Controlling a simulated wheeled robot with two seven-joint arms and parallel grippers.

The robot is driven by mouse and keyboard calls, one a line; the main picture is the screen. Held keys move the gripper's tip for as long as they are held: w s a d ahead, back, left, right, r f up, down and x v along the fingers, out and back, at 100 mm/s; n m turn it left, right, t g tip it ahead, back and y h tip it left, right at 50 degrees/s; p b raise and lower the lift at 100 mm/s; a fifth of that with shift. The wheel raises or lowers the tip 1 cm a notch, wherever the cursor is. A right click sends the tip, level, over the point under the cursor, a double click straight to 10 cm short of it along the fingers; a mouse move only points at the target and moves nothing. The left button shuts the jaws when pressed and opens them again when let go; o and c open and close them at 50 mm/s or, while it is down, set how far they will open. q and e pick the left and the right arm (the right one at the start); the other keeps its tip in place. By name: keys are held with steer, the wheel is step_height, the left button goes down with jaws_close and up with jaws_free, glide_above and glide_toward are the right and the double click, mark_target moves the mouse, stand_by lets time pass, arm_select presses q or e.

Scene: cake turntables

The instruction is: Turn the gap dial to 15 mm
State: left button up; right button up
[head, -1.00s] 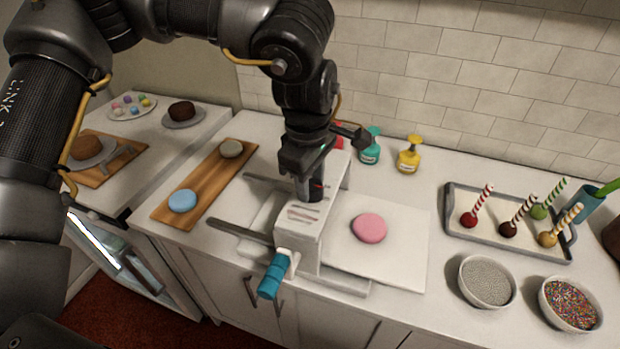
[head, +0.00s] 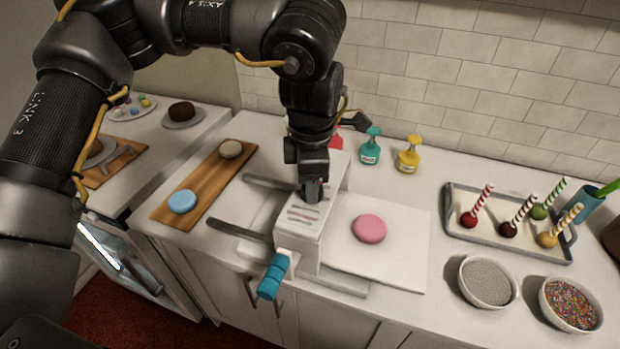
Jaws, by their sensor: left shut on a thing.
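A white sheeter machine (head: 300,240) stands on the counter, with a teal-gripped crank (head: 272,277) at its front and printed marks on its top. My left gripper (head: 312,190) points down onto the machine's top and is shut on the dark gap dial there. The dial is almost wholly hidden by the fingers, so its setting cannot be read. The marks on the top are too small to read. My right gripper is not in view.
A pink fondant disc (head: 369,228) lies on the white board right of the machine. A wooden board (head: 208,180) holds a blue disc (head: 182,201) and a cream disc (head: 231,149). Teal (head: 370,148) and yellow (head: 408,156) bottles stand behind. A cake-pop tray (head: 480,237) and sprinkle bowls are at right.

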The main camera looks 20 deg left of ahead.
arm_select(q)
steer(key=shift+n, duration=0.8)
steer(key=o, duration=1)
step_height(320, 180, up, 11)
steer(key=shift+s+d, duration=0.25)
steer(key=shift+s, duration=0.1)
steer(key=shift+f, duration=0.15)
